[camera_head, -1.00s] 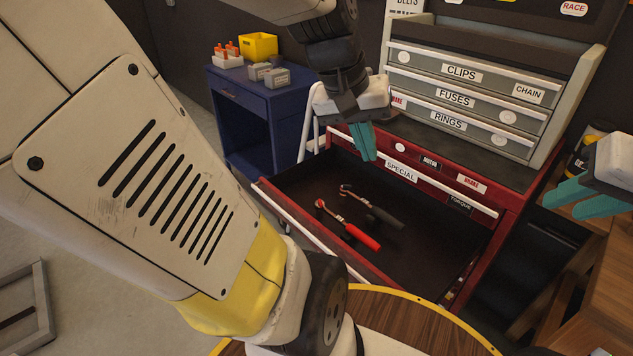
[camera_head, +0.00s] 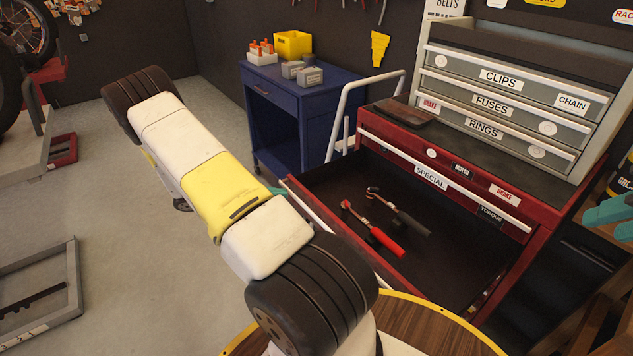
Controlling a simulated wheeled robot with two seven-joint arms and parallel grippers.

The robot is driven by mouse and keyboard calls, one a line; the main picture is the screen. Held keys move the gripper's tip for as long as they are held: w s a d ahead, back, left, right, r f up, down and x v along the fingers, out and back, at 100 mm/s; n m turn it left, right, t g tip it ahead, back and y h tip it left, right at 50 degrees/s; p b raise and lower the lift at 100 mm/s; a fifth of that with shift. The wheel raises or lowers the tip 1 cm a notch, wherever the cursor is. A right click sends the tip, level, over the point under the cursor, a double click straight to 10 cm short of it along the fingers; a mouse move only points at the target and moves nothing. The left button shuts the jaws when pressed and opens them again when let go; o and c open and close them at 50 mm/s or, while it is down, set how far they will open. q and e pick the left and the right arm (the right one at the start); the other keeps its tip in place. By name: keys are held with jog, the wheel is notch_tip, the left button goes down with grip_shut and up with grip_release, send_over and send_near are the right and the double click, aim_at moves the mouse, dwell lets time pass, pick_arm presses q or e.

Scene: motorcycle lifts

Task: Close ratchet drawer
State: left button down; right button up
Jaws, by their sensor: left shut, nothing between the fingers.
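The ratchet drawer (camera_head: 455,262) of the red tool cabinet (camera_head: 545,232) is pulled out, and its dark inside shows. A red-handled ratchet (camera_head: 373,228) and a black-handled ratchet (camera_head: 398,212) lie in it. The teal fingertips of my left gripper (camera_head: 277,191) show just outside the drawer's front left corner. My own arm hides the rest of that gripper, and I cannot tell whether it touches the drawer. My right gripper (camera_head: 612,218) is at the right edge, partly cut off. Its teal fingers look apart and empty, away from the drawer.
A grey cabinet with labelled drawers (camera_head: 500,105) stands on the red one, beside a dark flat item (camera_head: 403,112). A blue cabinet (camera_head: 300,125) and a white rail (camera_head: 345,105) stand to the left. A round wooden top (camera_head: 420,325) is near the front. Left floor is mostly open.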

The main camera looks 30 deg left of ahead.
pick_arm(q)
jog(key=s+a+f+n+t+y, duration=0.4)
jog(key=s+a+f+n+t, duration=0.1)
jog(key=s+a+f+n, duration=0.15)
jog(key=x, duration=1.3)
jog(key=shift+f, duration=0.35)
jog(key=shift+w+d, duration=0.1)
